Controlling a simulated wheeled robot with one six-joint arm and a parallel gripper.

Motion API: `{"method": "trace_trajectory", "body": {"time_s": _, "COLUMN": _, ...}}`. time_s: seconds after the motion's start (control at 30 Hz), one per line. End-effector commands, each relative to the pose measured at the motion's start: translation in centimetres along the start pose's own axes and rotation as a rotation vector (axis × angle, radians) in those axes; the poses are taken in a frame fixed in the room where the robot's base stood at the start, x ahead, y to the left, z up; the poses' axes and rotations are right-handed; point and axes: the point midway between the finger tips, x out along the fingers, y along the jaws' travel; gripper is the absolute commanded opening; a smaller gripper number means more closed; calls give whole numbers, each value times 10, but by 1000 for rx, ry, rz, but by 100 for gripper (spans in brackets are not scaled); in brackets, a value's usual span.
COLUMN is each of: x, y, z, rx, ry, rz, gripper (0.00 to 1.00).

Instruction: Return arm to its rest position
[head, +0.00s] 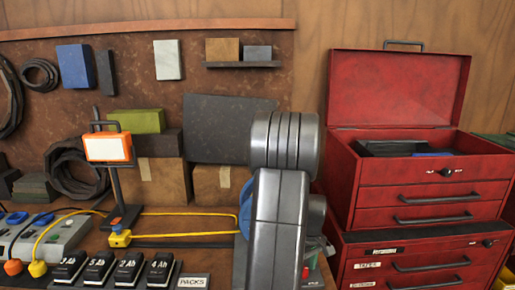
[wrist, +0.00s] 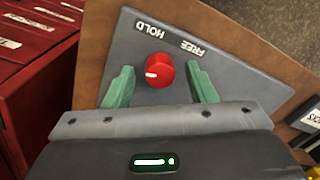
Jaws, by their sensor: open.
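My gripper (wrist: 161,86) shows in the wrist view with its two green fingers spread apart and nothing between them. A red knob (wrist: 160,73) with a white pointer mark sits on a grey panel (wrist: 225,63) labelled HOLD and FREE. The knob appears between and beyond the fingertips, and I cannot tell how far off it is. The white mark on the knob points to the left. In the head view my arm's grey links stand in the middle right and hide part of the bench. My gripper is hidden there.
A red tool chest (head: 410,200) with an open lid stands to the right of my arm. Battery packs (head: 115,268) marked in Ah line the bench front beside a PACKS label. A work lamp (head: 108,147), a yellow cable (head: 185,214) and a charger (head: 45,237) lie left.

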Motion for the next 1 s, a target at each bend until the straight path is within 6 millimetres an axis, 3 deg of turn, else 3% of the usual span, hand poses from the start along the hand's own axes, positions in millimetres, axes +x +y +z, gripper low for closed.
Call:
{"method": "trace_trajectory", "body": {"time_s": 0.7, "x": -1, "y": 0, "z": -1, "rx": -582, "ry": -28, "rz": -1, "gripper": 51}}
{"method": "trace_trajectory", "body": {"time_s": 1.0, "x": -15, "y": 0, "z": -2, "rx": -619, "ry": -29, "rz": 0, "gripper": 51}}
